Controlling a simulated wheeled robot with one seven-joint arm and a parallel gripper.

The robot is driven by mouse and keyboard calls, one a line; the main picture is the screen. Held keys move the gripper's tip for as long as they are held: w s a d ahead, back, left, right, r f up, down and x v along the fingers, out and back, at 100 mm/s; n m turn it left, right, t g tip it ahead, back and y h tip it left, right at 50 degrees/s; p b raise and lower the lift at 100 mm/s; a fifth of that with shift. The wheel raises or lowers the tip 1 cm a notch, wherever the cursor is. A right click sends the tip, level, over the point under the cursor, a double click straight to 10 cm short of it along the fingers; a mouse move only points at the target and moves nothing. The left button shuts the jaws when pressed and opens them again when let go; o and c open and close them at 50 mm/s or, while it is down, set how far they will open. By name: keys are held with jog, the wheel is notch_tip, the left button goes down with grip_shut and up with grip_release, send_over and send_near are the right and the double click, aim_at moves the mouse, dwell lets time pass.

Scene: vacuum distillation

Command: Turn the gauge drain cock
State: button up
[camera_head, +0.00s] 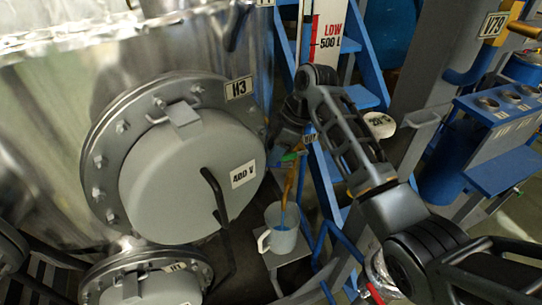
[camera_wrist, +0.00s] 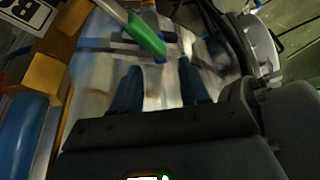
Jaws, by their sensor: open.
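The gauge drain cock shows as a small green handle (camera_head: 291,156) above a brass-coloured outlet pipe (camera_head: 287,188) in the head view. In the wrist view the green handle (camera_wrist: 147,36) slants across the upper middle, beyond the fingertips. My gripper (camera_wrist: 158,78) is open, with two dark fingers apart and nothing visible between them. The handle's end lies near the gap between the fingertips; I cannot tell whether they touch. In the head view my gripper is mostly hidden behind my wrist, close above the handle. A light cup (camera_head: 283,243) stands below the outlet pipe.
A large steel vessel with a round grey hatch (camera_head: 180,185) and black handle bar stands left. A blue ladder-like frame (camera_head: 328,190) and level scale (camera_head: 328,25) rise behind my arm. A brass block (camera_wrist: 46,75) is left in the wrist view.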

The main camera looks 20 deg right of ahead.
aim_at(278, 164)
jog(key=shift+b+x, duration=1.1)
jog(key=shift+x, duration=0.3)
jog(key=shift+c, duration=0.2)
grip_shut()
